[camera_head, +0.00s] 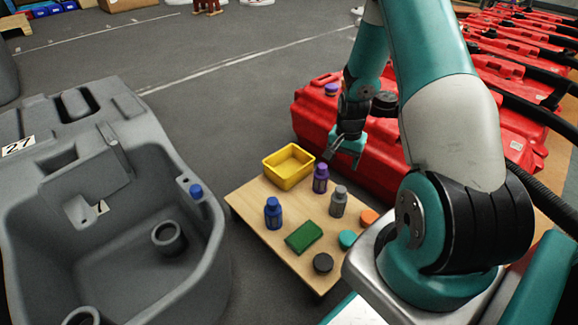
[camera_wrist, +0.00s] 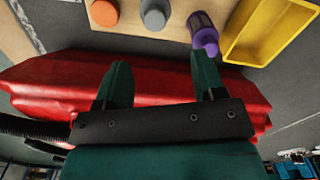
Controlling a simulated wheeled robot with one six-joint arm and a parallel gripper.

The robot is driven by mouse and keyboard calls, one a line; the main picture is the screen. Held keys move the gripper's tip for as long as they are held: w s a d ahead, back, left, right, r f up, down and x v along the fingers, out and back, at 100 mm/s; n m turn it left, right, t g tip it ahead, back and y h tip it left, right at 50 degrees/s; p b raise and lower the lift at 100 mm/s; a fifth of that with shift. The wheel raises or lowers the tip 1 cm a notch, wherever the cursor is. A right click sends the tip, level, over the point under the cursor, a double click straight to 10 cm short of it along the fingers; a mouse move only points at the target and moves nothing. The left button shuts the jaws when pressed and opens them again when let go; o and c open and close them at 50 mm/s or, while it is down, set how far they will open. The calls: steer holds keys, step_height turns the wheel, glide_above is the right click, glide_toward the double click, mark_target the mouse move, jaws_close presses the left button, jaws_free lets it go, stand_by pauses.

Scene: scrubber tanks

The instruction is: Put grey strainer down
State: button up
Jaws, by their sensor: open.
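The grey strainer (camera_head: 338,201) stands upright on the wooden board (camera_head: 262,222), between a purple strainer (camera_head: 320,178) and an orange disc (camera_head: 369,217). In the wrist view a grey round thing (camera_wrist: 154,14), seemingly the same strainer, shows at the top edge, partly cut off. My gripper (camera_head: 343,156) is open and empty. It hangs above and behind the board, apart from the strainer, near the red tanks. In the wrist view both fingers of my gripper (camera_wrist: 160,72) are spread with nothing between them.
A yellow bin (camera_head: 289,166), blue strainer (camera_head: 273,213), green block (camera_head: 304,237), teal disc (camera_head: 348,239) and dark disc (camera_head: 323,263) share the board. A large grey tank (camera_head: 100,190) stands left. Red tanks (camera_head: 320,105) lie behind. Open floor lies beyond the board.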

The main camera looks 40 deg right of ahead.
steer(key=w+a+r+n+t+y, duration=0.1)
steer(key=w+a+r+n+y, duration=0.15)
steer(key=a+r+n, duration=1.15)
steer(key=s+a+r+n, duration=0.2)
steer(key=s+a+r, duration=0.3)
steer(key=a, duration=0.3)
steer(key=s+a+r+n+y, duration=0.1)
steer(key=s+a+r+n, duration=0.1)
steer(key=s+a+r, duration=0.3)
steer(key=s+a+r+n+g, duration=0.1)
steer(key=s+a+r+n, duration=0.1)
steer(key=s+a+r, duration=0.3)
steer(key=s+a, duration=0.3)
steer(key=a, duration=0.2)
steer(key=shift+s+a+r, duration=0.25)
steer(key=shift+a, duration=0.05)
steer(key=shift+y, duration=0.25)
steer(key=shift+c, duration=0.2)
